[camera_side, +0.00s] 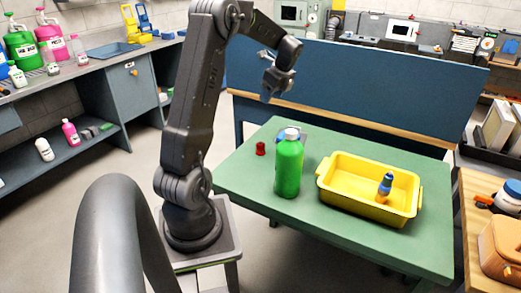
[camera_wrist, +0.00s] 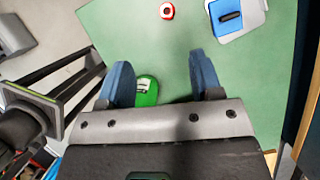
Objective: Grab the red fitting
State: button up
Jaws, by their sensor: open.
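The red fitting (camera_side: 261,149) is a small red piece standing on the green table, left of the green bottle. My gripper (camera_side: 267,92) is raised well above the back of the table, apart from the fitting. In the wrist view its two blue fingers (camera_wrist: 161,62) are spread wide with nothing held between them.
A green bottle (camera_side: 288,168) with a white cap stands right of the fitting. A yellow bin (camera_side: 335,198) holds a blue-and-orange item (camera_side: 384,188). A white-and-blue item (camera_wrist: 237,17) lies near the fitting. A green object (camera_wrist: 147,91), partly hidden, shows below between my fingers. A blue panel (camera_side: 350,85) stands behind.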

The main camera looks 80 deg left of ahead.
send_near(260, 143)
jog(key=shift+d+x, duration=0.2)
jog(key=shift+x, duration=4.8)
jog(key=shift+c, duration=0.2)
jog(key=c, duration=1)
